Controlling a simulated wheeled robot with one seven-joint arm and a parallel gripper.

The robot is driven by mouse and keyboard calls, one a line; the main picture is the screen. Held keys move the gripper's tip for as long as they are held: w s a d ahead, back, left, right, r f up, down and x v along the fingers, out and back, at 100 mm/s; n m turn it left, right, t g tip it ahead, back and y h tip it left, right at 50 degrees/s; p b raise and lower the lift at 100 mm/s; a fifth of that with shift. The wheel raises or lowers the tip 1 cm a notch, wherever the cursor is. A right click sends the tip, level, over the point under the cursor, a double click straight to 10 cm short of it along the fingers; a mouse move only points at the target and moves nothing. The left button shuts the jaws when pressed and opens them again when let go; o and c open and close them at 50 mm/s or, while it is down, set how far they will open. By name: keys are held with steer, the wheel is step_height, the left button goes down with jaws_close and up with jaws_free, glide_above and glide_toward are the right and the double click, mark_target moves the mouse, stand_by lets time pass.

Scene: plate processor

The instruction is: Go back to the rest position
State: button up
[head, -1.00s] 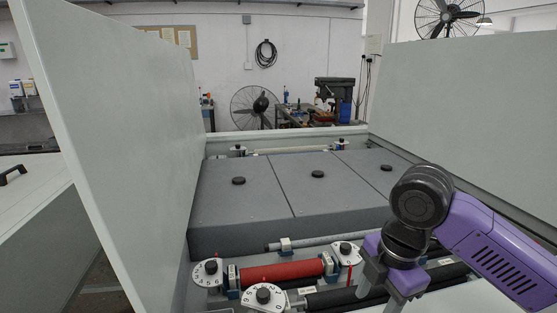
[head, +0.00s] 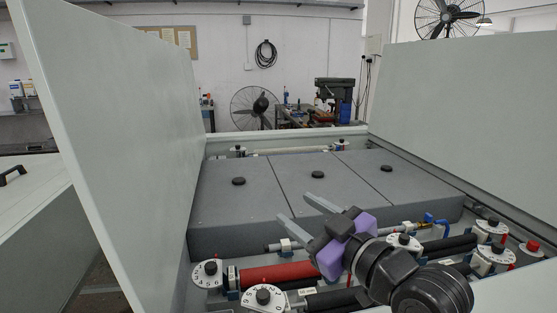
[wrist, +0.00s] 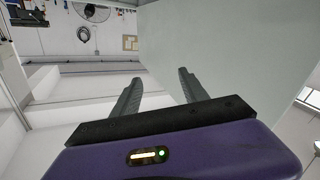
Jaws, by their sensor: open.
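My gripper (head: 296,214) is in the head view, low and right of centre. Its two grey fingers are spread apart and point up and to the left, with nothing between them. It is in front of the grey panels (head: 325,215) of the plate processor, and part of the rollers is hidden behind my arm. In the wrist view my gripper (wrist: 158,78) also shows both fingers apart and empty, with a pale side wall and the room beyond them, tilted.
A red roller (head: 282,272) and white numbered dials (head: 207,273) lie at the front. A tall pale panel (head: 120,140) stands at the left and another (head: 460,110) at the right. A blue valve handle (head: 432,219) is right of my gripper.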

steer(key=s+d+f+m+t+h, duration=0.2)
steer(key=s+d+f+m+h, duration=0.1)
steer(key=s+d+m, duration=0.1)
steer(key=s+d+f+m+t+h, duration=0.2)
steer(key=s+d+f+m+h, duration=0.2)
steer(key=s, duration=0.3)
steer(key=s+d+f+m+t+h, duration=0.2)
steer(key=s+d+f+m+h, duration=0.1)
steer(key=s+d+m, duration=0.1)
steer(key=shift+s+d+f+m+h, duration=0.1)
steer(key=shift+s+f+m+h, duration=0.1)
steer(key=shift+s+m, duration=0.35)
steer(key=shift+s+f+m+h, duration=0.1)
steer(key=shift+s+m+h, duration=0.2)
steer(key=shift+m, duration=0.35)
steer(key=s+d+f+n+g, duration=0.1)
steer(key=s+f, duration=0.3)
steer(key=s, duration=0.5)
steer(key=s+d+f+n+g, duration=0.1)
steer(key=s+f+g, duration=0.2)
steer(key=s, duration=0.7)
steer(key=s+d+f+n+g, duration=0.1)
steer(key=s+f+g, duration=0.1)
steer(key=s+f, duration=0.4)
steer(key=s, duration=0.4)
steer(key=shift+d+f+y, duration=0.25)
steer(key=shift+f+y, duration=0.05)
steer(key=shift+f, duration=0.1)
steer(key=shift+d, duration=0.1)
